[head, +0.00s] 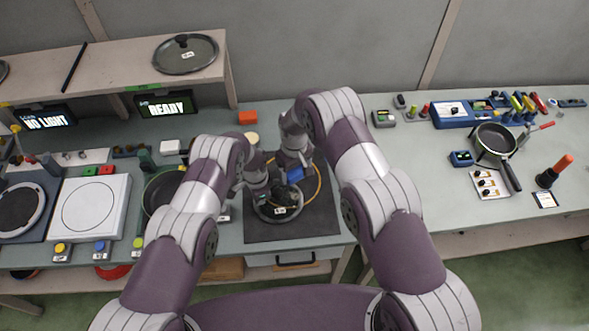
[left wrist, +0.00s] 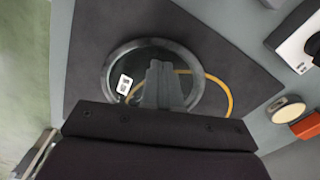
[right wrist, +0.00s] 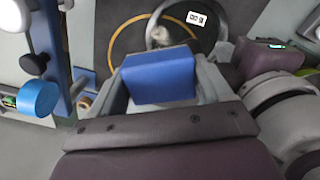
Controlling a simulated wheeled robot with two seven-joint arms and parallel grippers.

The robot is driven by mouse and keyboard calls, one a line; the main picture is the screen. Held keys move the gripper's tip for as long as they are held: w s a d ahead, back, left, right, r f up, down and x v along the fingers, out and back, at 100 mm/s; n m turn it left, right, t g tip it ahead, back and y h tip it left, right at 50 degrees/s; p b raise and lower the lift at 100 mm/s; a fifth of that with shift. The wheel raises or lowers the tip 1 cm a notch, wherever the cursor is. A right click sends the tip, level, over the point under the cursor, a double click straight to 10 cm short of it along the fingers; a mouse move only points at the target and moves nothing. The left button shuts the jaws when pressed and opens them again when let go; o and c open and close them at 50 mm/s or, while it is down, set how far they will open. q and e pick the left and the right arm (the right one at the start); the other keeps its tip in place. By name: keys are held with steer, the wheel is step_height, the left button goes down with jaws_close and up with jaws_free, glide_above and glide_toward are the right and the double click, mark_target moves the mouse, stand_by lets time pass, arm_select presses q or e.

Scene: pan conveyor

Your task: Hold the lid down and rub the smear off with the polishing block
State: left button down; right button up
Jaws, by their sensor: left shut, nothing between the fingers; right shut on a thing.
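The glass lid (head: 291,217) with a grey rim and a white label lies on the dark mat (head: 318,224); it also shows in the left wrist view (left wrist: 193,63) and partly in the right wrist view (right wrist: 218,15). My left gripper (head: 275,196) is shut and empty, its fingers (left wrist: 160,66) over the lid; contact cannot be told. My right gripper (right wrist: 160,70) is shut on the blue polishing block (right wrist: 158,78), close to the lid's edge; the block also shows in the head view (head: 295,174).
A yellow-orange loop (head: 319,184) lies on the mat beside and partly behind the lid. An orange block (head: 248,117) and a pale round pad (head: 252,138) sit behind the mat. A pan (head: 494,142) stands far right. The counter right of the mat has free room.

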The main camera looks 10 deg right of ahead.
arm_select(q)
steer(key=shift+f, duration=1.05)
steer(key=shift+s+f, duration=0.15)
steer(key=shift+s, duration=0.05)
arm_select(e)
steer(key=shift+s, duration=0.1)
stand_by(0.9)
